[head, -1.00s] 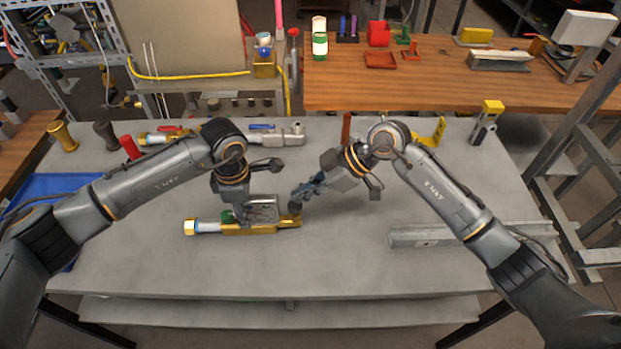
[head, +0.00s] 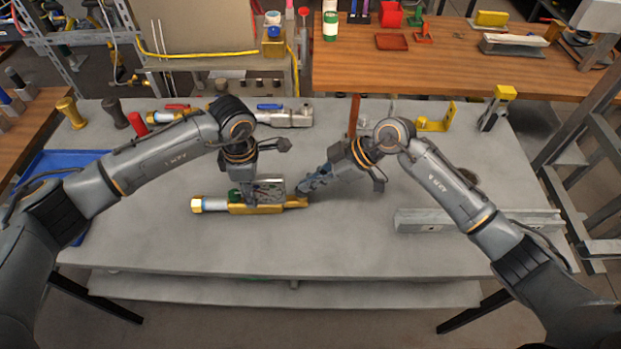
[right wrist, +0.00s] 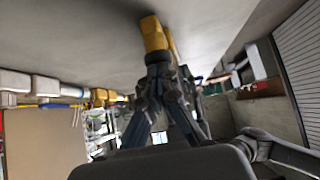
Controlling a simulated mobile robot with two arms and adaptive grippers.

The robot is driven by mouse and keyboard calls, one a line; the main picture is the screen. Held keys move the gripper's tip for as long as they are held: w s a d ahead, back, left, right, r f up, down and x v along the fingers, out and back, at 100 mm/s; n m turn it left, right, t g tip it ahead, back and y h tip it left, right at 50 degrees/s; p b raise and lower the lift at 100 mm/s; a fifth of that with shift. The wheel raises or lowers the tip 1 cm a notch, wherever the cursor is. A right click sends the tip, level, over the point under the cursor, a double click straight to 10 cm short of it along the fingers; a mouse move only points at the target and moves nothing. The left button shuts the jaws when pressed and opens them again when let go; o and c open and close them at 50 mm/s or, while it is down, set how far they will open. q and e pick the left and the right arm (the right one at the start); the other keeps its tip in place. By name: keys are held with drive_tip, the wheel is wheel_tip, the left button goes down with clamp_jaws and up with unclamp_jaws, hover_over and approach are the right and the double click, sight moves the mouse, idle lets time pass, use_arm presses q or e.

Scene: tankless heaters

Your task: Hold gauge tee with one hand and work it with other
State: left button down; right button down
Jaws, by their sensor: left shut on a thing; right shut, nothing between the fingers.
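The brass gauge tee (head: 270,208) lies lengthwise near the middle of the grey bench, with a pale-blue band and hex brass end at its left and a green part beside my left fingers. My left gripper (head: 247,204) comes down on it from above and is shut on it; the fingers hide part of its middle. My right gripper (head: 301,190) is shut and empty, its tips at the tee's right end. In the right wrist view the shut fingers (right wrist: 160,82) meet or nearly meet the brass end (right wrist: 153,35); I cannot tell whether they touch.
A metal channel (head: 420,220) lies at the right of the bench. Other valve fittings (head: 285,116) and a yellow bracket (head: 436,120) stand along the back. A blue tray (head: 70,163) is at the left, partly behind my left arm. The bench front is clear.

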drive_tip(key=shift+s+f, duration=0.1)
drive_tip(key=shift+f, duration=0.1)
drive_tip(key=d+r, duration=0.7)
drive_tip(key=r, duration=0.4)
drive_tip(key=shift+s+r, duration=0.25)
idle(1.7)
wheel_tip(320, 180, up, 2)
drive_tip(key=shift+r, duration=0.1)
drive_tip(key=shift+a, duration=0.1)
